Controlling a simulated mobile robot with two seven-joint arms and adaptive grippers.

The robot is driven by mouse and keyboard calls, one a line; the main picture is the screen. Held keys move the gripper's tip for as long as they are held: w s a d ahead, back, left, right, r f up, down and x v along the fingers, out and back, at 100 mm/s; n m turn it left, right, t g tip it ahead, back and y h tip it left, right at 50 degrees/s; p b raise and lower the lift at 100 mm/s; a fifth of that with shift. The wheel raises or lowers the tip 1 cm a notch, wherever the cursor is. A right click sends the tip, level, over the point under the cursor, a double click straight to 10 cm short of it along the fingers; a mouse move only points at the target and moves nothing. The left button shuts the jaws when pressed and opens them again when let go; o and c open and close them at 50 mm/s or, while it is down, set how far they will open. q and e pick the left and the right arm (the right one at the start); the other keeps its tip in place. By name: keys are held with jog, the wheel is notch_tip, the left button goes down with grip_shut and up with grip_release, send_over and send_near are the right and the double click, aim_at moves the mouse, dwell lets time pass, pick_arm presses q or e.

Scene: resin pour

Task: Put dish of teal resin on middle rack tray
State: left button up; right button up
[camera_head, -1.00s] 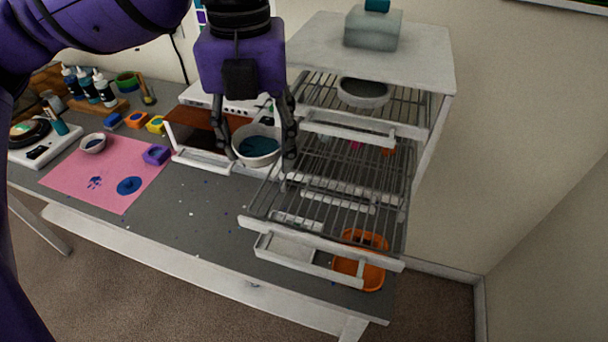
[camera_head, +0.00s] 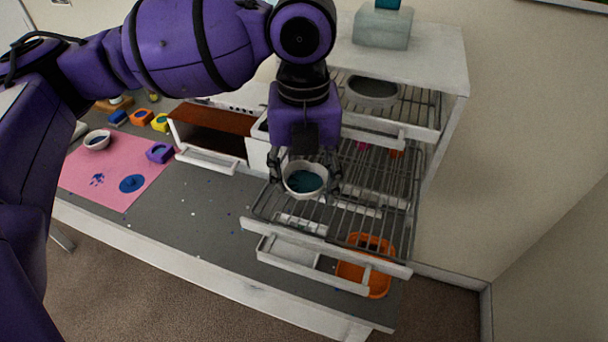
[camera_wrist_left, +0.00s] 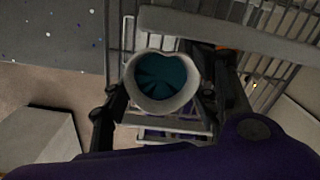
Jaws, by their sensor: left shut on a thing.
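A white dish of teal resin (camera_head: 305,180) is held in my left gripper (camera_head: 305,182), whose fingers stand on either side of it. The dish also shows in the left wrist view (camera_wrist_left: 162,82), between the fingers, with teal inside. In the head view it is over the left part of the pulled-out middle rack tray (camera_head: 372,196), a wire shelf with a white front bar. I cannot tell for sure whether the dish touches the wires; it looks a little above them. My right gripper is not in view.
The upper rack tray holds a grey bowl (camera_head: 372,90). A lower white drawer (camera_head: 312,264) and an orange container (camera_head: 366,272) are below. A small open oven (camera_head: 212,130) stands to the left. A pink mat (camera_head: 115,172) carries a small bowl (camera_head: 97,140) and a purple mould (camera_head: 160,153).

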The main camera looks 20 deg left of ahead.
aim_at(304, 188)
pick_arm(q)
jog(key=shift+f, duration=0.15)
jog(key=o, duration=1.2)
notch_tip(304, 188, up, 12)
jog(key=shift+r+p, duration=0.15)
jog(key=shift+p, duration=0.4)
